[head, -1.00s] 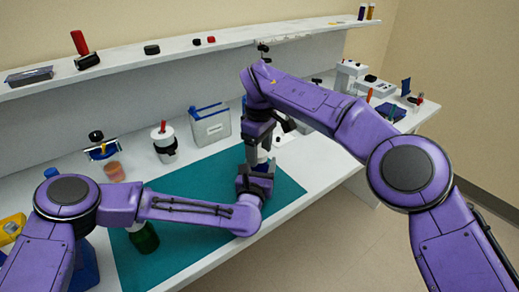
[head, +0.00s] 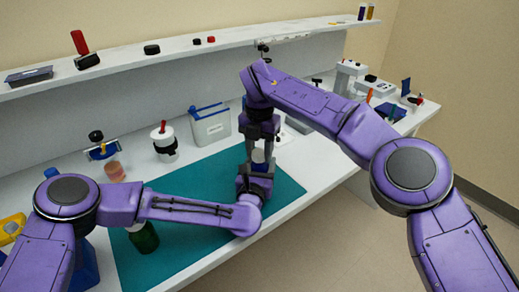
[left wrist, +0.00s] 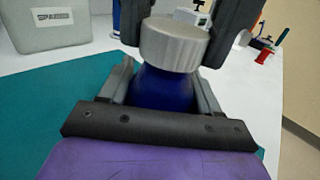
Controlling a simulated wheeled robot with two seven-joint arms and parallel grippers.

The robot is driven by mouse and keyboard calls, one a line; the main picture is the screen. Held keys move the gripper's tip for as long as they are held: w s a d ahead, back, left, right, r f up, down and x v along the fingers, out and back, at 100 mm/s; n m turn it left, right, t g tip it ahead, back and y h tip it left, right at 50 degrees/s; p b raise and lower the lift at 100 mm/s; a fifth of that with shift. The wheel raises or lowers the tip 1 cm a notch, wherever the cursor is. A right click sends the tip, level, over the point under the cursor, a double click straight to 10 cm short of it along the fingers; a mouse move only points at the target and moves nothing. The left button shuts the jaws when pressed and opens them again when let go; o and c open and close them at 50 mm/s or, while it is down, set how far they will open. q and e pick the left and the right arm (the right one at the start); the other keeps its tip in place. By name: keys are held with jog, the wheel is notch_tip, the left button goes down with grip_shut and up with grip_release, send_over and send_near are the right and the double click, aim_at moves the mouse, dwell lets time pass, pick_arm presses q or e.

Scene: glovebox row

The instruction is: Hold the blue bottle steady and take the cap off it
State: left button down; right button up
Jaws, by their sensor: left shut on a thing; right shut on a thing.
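The blue bottle (left wrist: 165,88) stands upright between the fingers of my left gripper (left wrist: 165,85), which is shut on it. Its ribbed silver-grey cap (left wrist: 174,45) sits at the top of the bottle; I cannot tell whether it is loosened. My right gripper (head: 259,150) points down from above, its dark fingers on either side of the cap, shut on it. In the head view the cap (head: 258,156) shows small between the fingers, and my left gripper (head: 255,180) hides most of the bottle.
A teal mat (head: 195,255) covers the bench front. A grey bin (head: 211,127) and a white container (head: 164,144) stand at the back. A shelf (head: 120,66) runs along the wall.

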jog(key=n, duration=2.3)
jog(key=shift+n, duration=0.3)
jog(key=shift+r, duration=0.2)
jog(key=shift+r, duration=0.95)
